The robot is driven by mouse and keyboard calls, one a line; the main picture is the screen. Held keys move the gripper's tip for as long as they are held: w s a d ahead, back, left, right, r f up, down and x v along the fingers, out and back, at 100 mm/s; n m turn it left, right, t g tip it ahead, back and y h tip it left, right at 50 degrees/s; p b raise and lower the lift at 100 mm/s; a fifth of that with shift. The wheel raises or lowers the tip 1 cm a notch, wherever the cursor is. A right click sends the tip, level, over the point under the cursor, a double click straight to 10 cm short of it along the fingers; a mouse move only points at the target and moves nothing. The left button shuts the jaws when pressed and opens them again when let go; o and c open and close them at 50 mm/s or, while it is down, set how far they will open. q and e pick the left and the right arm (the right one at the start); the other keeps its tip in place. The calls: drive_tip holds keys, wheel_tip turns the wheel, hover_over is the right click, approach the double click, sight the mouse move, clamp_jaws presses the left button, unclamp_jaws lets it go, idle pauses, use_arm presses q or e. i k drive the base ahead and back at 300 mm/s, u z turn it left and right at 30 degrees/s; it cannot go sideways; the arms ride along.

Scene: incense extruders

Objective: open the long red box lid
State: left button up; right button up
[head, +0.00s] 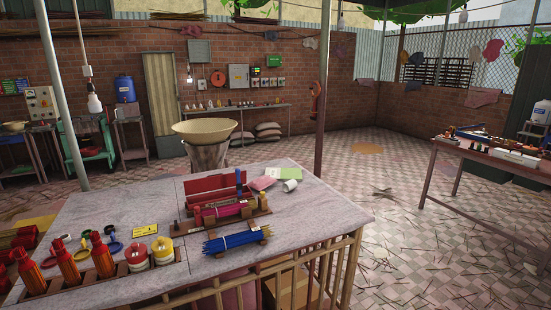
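A long red box (209,187) lies near the middle of the grey stone table (320,205). A broad, flat red face shows along its back; at this size I cannot tell whether that is a raised lid or a side wall. A wooden holder with pink and red sticks (226,211) sits directly in front and hides its lower part. A small blue upright object (238,180) stands at its right end. Neither of my grippers is in the head view.
Blue sticks (233,240) lie on a rack in front. A white cup (290,186) and a pink pad (263,183) are to the right. The table's right end is clear.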

sight(220, 181)
drive_tip(key=z, duration=1)
drive_tip(key=i, duration=1.95)
drive_tip(key=u, duration=1.2)
